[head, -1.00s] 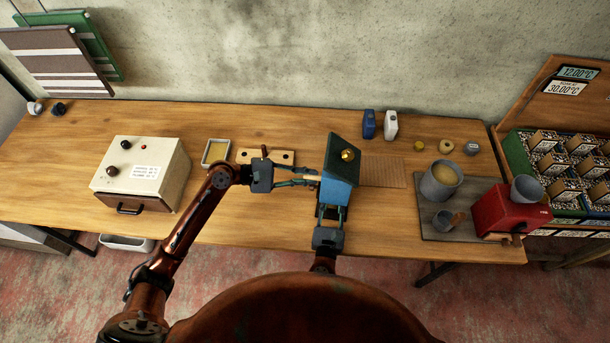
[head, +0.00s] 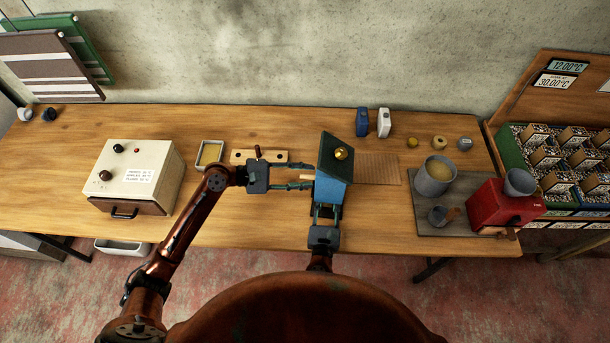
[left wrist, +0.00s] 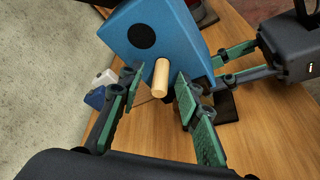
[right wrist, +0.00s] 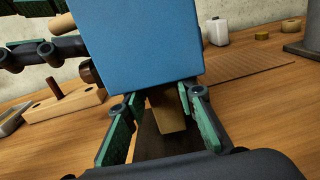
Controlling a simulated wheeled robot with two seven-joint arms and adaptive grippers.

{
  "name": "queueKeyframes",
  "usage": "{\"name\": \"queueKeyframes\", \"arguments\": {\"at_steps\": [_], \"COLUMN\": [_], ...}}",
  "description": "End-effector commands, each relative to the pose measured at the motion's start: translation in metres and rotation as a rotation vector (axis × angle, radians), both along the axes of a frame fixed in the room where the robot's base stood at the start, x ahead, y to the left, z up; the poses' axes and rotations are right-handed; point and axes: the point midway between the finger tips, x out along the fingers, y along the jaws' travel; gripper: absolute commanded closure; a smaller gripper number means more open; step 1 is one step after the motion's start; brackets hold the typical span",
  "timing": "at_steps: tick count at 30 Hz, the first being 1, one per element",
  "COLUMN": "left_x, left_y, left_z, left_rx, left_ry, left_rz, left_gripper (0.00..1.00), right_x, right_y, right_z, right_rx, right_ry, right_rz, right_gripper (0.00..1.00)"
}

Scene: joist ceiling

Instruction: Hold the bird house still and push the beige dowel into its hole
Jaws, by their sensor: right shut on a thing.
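The bird house (head: 331,190) is blue with a dark green sloping roof and a brass knob; it stands upright on the table. In the left wrist view its blue wall (left wrist: 180,35) has a dark round opening, and the beige dowel (left wrist: 160,78) sticks out of the wall below it. My left gripper (head: 307,176) is open at that wall, its fingers (left wrist: 155,90) apart on either side of the dowel. My right gripper (head: 327,214) is shut on the bird house low on its near side. A tan part (right wrist: 168,112) shows between its fingers, under the blue body.
A wooden block with holes and a peg (head: 259,157) lies behind my left gripper. A white box (head: 135,172) and a small tray (head: 210,154) stand left. A ribbed mat (head: 378,169) lies right of the bird house, then a grey pot (head: 435,178) and red machine (head: 502,208).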

Motion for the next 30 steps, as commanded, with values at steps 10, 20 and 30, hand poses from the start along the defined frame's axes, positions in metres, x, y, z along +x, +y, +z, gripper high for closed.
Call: {"name": "queueKeyframes", "arguments": {"at_steps": [10, 20, 30], "left_x": [-0.012, -0.022, -0.021], "left_y": [0.063, 0.106, 0.130], "left_z": [0.015, 0.027, 0.029], "left_rx": [0.004, 0.000, 0.001], "left_ry": [0.000, 0.001, 0.001], "left_rz": [0.003, 0.001, 0.002], "left_gripper": [0.68, 0.68, 0.68], "right_x": [0.000, 0.000, 0.000], "right_y": [-0.002, -0.001, -0.002], "right_z": [-0.001, -0.001, -0.001], "right_rx": [0.000, 0.000, 0.000], "right_ry": [0.001, 0.001, 0.001], "right_rz": [-0.003, -0.003, -0.003], "right_gripper": [1.00, 1.00, 1.00]}}
